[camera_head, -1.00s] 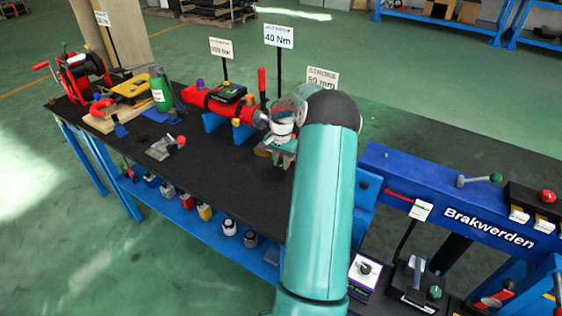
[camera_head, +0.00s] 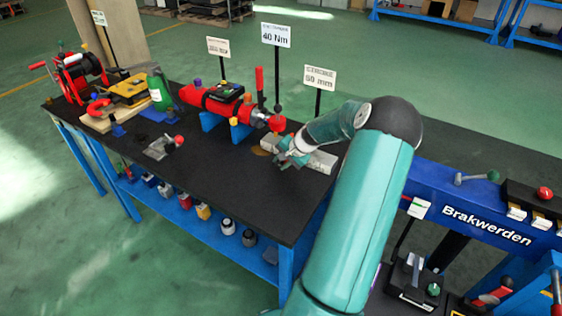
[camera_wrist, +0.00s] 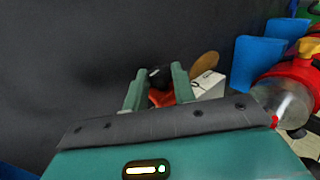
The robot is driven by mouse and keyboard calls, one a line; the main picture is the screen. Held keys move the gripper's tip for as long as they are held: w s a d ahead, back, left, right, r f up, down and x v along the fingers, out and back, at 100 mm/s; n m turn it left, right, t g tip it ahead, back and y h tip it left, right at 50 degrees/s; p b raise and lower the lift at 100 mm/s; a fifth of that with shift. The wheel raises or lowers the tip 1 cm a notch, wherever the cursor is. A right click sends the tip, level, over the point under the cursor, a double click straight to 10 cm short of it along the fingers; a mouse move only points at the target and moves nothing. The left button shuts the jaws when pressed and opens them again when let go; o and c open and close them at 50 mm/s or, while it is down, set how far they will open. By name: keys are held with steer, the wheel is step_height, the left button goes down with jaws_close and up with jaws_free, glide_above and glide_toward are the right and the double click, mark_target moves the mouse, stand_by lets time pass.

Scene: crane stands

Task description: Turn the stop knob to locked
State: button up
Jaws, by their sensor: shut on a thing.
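My gripper (camera_head: 281,161) is at the white-grey block (camera_head: 318,162) on the black bench top, in front of the "mm" sign. In the wrist view my two green fingers (camera_wrist: 158,88) are closed around a small part with a dark top and red-orange below (camera_wrist: 160,98). It looks like the stop knob; its markings and pointer are hidden. The white block (camera_wrist: 208,84) shows just right of the fingers. In the head view my gripper covers the knob.
A red cylinder tool (camera_head: 228,106) on blue supports (camera_head: 240,132) stands close to the left of my gripper. Signs on posts (camera_head: 318,78) rise behind. A blue beam (camera_head: 475,215) lies at the right.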

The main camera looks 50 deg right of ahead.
steer(key=shift+t, duration=0.4)
steer(key=o, duration=1)
steer(key=shift+f, duration=0.1)
